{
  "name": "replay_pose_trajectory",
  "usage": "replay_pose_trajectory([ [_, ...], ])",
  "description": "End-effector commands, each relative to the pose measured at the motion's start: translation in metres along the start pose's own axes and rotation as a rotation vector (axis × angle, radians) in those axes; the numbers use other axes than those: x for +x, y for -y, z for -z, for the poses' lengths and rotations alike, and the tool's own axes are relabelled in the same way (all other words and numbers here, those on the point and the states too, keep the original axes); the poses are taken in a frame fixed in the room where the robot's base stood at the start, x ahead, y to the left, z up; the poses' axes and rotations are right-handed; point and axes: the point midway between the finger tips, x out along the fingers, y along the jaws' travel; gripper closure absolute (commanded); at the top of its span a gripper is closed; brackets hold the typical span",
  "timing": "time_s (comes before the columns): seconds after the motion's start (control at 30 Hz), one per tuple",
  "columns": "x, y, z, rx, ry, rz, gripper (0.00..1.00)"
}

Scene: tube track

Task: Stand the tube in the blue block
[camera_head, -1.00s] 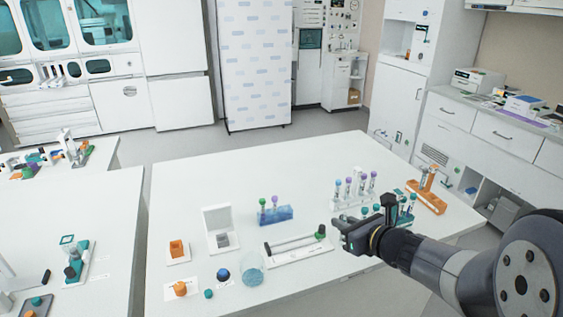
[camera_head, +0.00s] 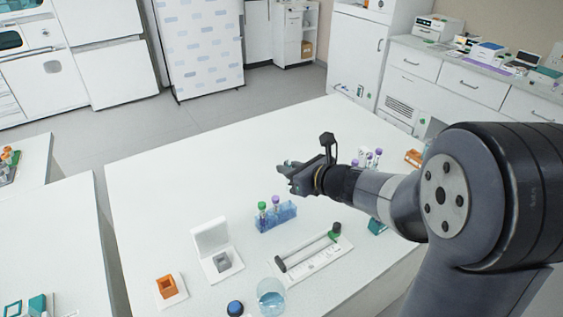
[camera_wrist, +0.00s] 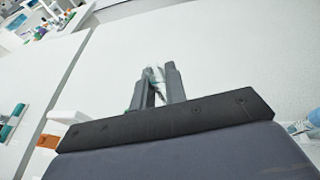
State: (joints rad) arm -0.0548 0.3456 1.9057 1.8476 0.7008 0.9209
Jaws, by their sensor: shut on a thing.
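The blue block (camera_head: 276,220) stands on the white table, with a green-capped tube (camera_head: 262,209) and a purple-capped tube (camera_head: 276,203) upright in its left part. Its right part shows no tube. My gripper (camera_head: 284,176) is above the table, up and slightly right of the block in the head view. In the wrist view my gripper (camera_wrist: 156,82) is shut on a small clear tube (camera_wrist: 152,76) with a teal tint near it. The tube is mostly hidden by the fingers, so its tilt is unclear.
A white tray with a dark-ended roller (camera_head: 312,250) lies right of the block. Purple-capped tubes (camera_head: 368,159) are partly behind my arm. The table's back is clear.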

Motion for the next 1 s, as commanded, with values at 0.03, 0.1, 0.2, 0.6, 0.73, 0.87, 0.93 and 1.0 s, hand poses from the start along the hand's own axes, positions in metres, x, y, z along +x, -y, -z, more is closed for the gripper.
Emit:
replay_pose_trajectory([
  [0.03, 0.001, 0.000, 0.004, 0.001, 0.000, 0.000, 1.00],
  [0.1, 0.003, 0.000, 0.008, 0.001, -0.001, 0.000, 1.00],
  [0.2, 0.006, 0.000, 0.015, 0.001, -0.001, 0.000, 1.00],
  [0.6, 0.016, 0.000, 0.043, 0.000, 0.000, 0.000, 1.00],
  [0.73, 0.016, 0.000, 0.044, 0.000, 0.000, 0.000, 1.00],
  [0.87, 0.016, 0.000, 0.043, 0.000, 0.000, 0.000, 1.00],
  [0.93, 0.016, 0.000, 0.043, 0.000, 0.000, 0.000, 1.00],
  [1.0, 0.016, 0.000, 0.043, 0.000, 0.000, 0.000, 1.00],
])
